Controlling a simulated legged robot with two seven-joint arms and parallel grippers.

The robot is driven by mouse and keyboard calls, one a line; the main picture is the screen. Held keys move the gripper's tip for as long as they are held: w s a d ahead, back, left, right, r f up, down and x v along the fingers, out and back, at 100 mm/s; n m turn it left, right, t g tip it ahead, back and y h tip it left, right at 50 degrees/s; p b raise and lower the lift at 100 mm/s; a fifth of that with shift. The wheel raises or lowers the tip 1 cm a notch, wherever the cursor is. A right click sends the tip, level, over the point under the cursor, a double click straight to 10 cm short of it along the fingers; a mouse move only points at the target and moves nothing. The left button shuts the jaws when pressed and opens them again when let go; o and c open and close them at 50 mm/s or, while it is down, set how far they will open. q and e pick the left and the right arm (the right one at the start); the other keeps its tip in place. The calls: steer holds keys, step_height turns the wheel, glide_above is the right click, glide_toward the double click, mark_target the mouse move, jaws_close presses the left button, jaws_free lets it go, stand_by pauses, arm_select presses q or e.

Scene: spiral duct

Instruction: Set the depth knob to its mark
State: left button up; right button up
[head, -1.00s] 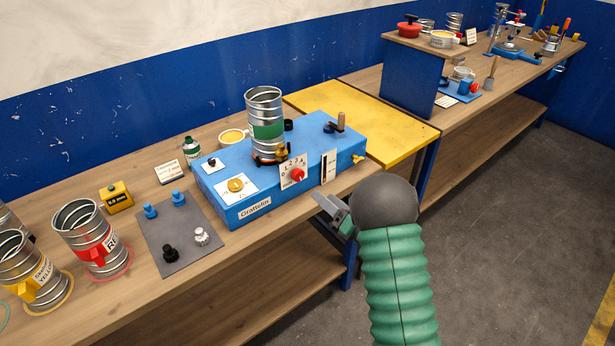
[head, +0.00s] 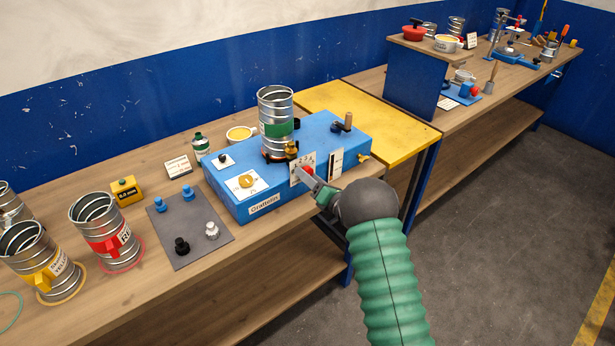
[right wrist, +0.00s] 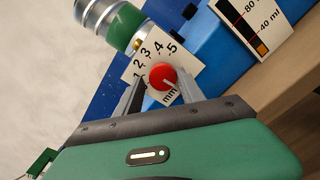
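The red depth knob (head: 308,169) sits on a white dial plate (head: 297,177) on the front of the blue Grattelin box (head: 267,196). In the right wrist view the knob (right wrist: 162,77) shows a short white line pointing to the lower right, and the dial (right wrist: 146,63) shows 1 to 5 and "mm". The 0 is hidden. My right gripper (right wrist: 160,82) is open, with one finger on each side of the knob and a visible gap on the left side. My left gripper is not in view.
A metal duct (head: 276,110) stands on the box, with a brass fitting (head: 291,149) close above the dial. A black-and-orange scale (head: 336,165) is right of the dial. Free space lies in front of the bench.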

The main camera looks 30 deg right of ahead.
steer(key=shift+d, duration=0.1)
steer(key=shift+c, duration=1.1)
steer(key=shift+s+d, duration=0.1)
steer(key=shift+d, duration=0.55)
jaws_close()
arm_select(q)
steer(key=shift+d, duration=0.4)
arm_select(e)
steer(key=shift+a, duration=0.35)
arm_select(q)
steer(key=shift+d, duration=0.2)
arm_select(e)
steer(key=shift+d+f, duration=0.1)
steer(key=shift+d, duration=0.1)
